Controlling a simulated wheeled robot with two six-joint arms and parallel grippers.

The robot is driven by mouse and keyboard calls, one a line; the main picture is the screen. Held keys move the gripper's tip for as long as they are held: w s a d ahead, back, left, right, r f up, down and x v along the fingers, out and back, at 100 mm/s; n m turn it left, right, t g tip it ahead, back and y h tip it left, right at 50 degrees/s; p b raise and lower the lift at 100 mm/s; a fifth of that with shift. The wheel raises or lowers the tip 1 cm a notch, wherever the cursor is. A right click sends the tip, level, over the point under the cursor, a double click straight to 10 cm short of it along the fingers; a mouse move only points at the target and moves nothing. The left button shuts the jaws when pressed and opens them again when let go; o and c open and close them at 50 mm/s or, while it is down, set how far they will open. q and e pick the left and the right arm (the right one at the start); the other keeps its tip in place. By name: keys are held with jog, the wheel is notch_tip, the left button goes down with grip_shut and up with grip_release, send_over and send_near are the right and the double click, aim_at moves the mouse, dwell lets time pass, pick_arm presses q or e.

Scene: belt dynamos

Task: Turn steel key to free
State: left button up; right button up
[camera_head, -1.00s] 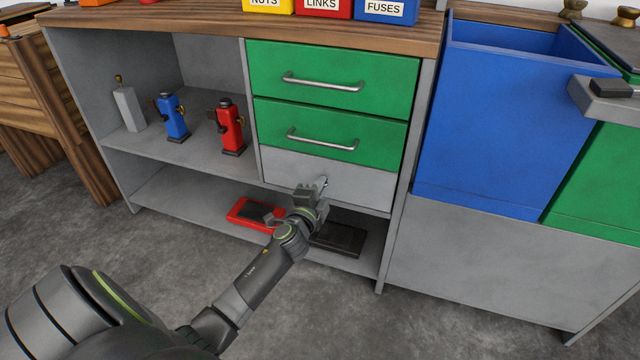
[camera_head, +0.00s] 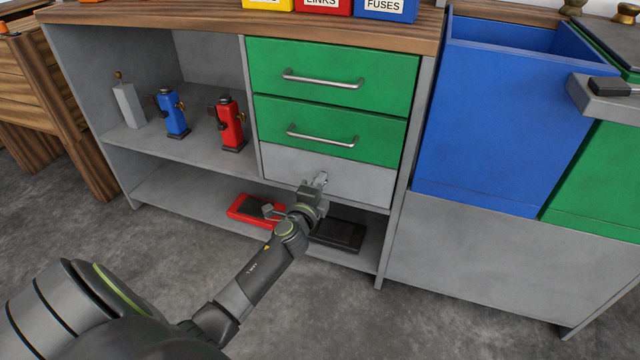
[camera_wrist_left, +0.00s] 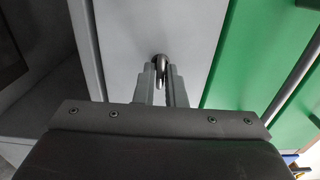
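The steel key (camera_wrist_left: 160,70) stands out from the light grey panel (camera_wrist_left: 135,30) in the left wrist view. Its rounded top shows just past my fingertips, and its lower part lies between them. My left gripper (camera_wrist_left: 161,80) has its two fingers close together, one on each side of the key, and appears shut on it. In the head view my left gripper (camera_head: 320,180) is at the grey panel (camera_head: 365,182) under two green drawers; the key is too small there to make out clearly. My right gripper is not in view.
Green drawers (camera_head: 330,132) with bar handles are just above. Below, a red tray (camera_head: 240,211) and a black tray (camera_head: 340,236) lie on the low shelf. Blue (camera_head: 172,118) and red (camera_head: 229,128) devices stand on the left shelf. A blue bin (camera_head: 490,120) is at right.

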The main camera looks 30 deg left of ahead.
pick_arm(q)
jog(key=o, duration=0.4)
jog(key=p+v, duration=0.1)
jog(key=v, duration=1.6)
jog(key=shift+s+d, duration=0.15)
jog(key=shift+s, duration=0.05)
